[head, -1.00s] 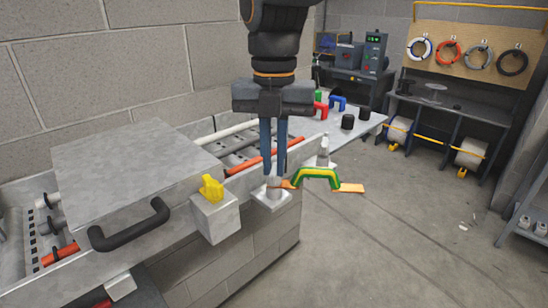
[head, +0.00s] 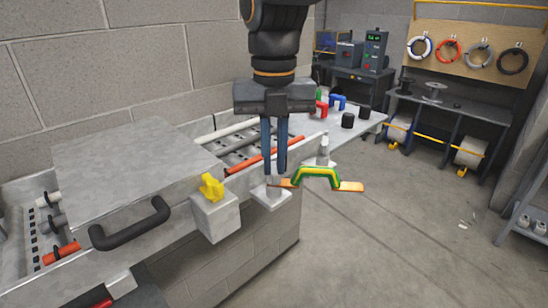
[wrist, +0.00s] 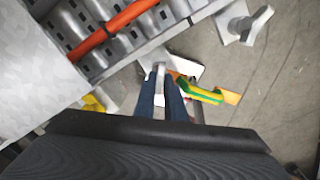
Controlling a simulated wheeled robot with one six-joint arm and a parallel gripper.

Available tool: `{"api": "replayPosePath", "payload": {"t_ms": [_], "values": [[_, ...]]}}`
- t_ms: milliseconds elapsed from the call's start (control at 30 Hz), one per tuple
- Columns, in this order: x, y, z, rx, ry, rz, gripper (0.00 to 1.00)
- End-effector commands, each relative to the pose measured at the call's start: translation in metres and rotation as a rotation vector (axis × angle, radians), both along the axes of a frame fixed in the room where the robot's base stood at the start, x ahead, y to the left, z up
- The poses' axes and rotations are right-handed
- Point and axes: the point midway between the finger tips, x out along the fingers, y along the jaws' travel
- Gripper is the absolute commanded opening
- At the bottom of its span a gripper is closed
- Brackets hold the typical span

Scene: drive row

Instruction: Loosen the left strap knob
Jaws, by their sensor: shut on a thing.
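My gripper (head: 274,171) points straight down over the trough's front edge, its two blue fingers close together. It is shut on the left strap knob (head: 273,188), a small grey knob that the fingertips partly hide. In the wrist view the knob (wrist: 161,71) shows between the fingertips (wrist: 165,77).
A grey lid with a black handle (head: 130,228) covers part of the trough at left. A yellow knob (head: 211,187) sits on a grey block close to my gripper's left. Orange conduit (head: 265,162) lies inside the trough. The floor at right is open.

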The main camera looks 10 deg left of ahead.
Motion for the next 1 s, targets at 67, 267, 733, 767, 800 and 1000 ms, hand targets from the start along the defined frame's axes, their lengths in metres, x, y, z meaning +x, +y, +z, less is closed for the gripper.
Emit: {"api": "replayPosePath", "payload": {"t_ms": [67, 267, 733, 767, 800, 1000], "values": [[0.000, 0.000, 0.000, -0.001, 0.001, 0.001, 0.20], [0.000, 0.000, 0.000, -0.001, 0.001, 0.000, 0.29], [0.001, 0.000, 0.040, 0.002, -0.004, 0.000, 0.29], [0.001, 0.001, 0.045, 0.002, -0.004, 0.000, 0.29], [0.001, 0.000, 0.051, 0.002, -0.003, 0.000, 0.29], [0.000, 0.000, 0.073, 0.000, -0.001, 0.000, 0.29]]}}
